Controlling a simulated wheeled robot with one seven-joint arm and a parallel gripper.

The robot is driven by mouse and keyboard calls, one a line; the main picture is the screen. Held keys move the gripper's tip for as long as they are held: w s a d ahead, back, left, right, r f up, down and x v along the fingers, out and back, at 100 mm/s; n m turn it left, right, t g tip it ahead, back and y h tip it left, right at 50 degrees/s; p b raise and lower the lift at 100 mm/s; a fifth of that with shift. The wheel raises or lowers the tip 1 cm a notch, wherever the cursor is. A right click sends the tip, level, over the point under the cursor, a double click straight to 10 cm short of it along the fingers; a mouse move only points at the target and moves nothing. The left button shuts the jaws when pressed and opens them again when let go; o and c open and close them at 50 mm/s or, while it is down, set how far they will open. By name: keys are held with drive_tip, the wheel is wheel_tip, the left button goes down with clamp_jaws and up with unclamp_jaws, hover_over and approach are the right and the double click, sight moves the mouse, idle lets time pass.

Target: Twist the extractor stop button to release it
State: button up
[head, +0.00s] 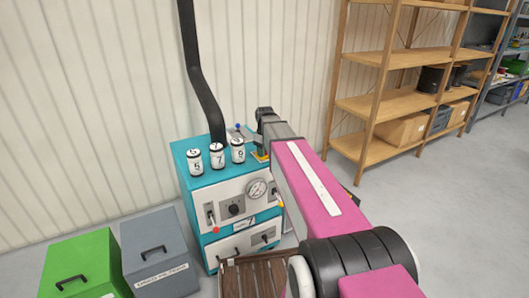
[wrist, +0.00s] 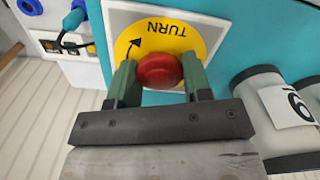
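The stop button (wrist: 159,71) is a round red knob on a round yellow plate (wrist: 190,38) printed with TURN and a curved arrow, in the wrist view. My gripper (wrist: 159,76) has one green finger on each side of the knob, and both fingers appear to touch it. In the head view a sliver of the yellow plate (head: 261,156) shows on top of the teal extractor cabinet (head: 182,152). My arm hides the knob and fingertips there.
Several white numbered canisters (head: 217,156) stand on the cabinet top beside the plate; one (wrist: 275,100) is close to my gripper at right. A black hose (head: 203,92) rises behind. Green (head: 85,265) and grey (head: 155,235) bins stand left. Wooden shelves (head: 385,100) stand right.

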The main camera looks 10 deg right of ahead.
drive_tip(key=m, duration=0.6)
drive_tip(key=shift+m, duration=0.3)
drive_tip(key=shift+r, duration=0.4)
drive_tip(key=o, duration=0.7)
drive_tip(key=shift+c, duration=0.2)
drive_tip(key=shift+r, duration=4)
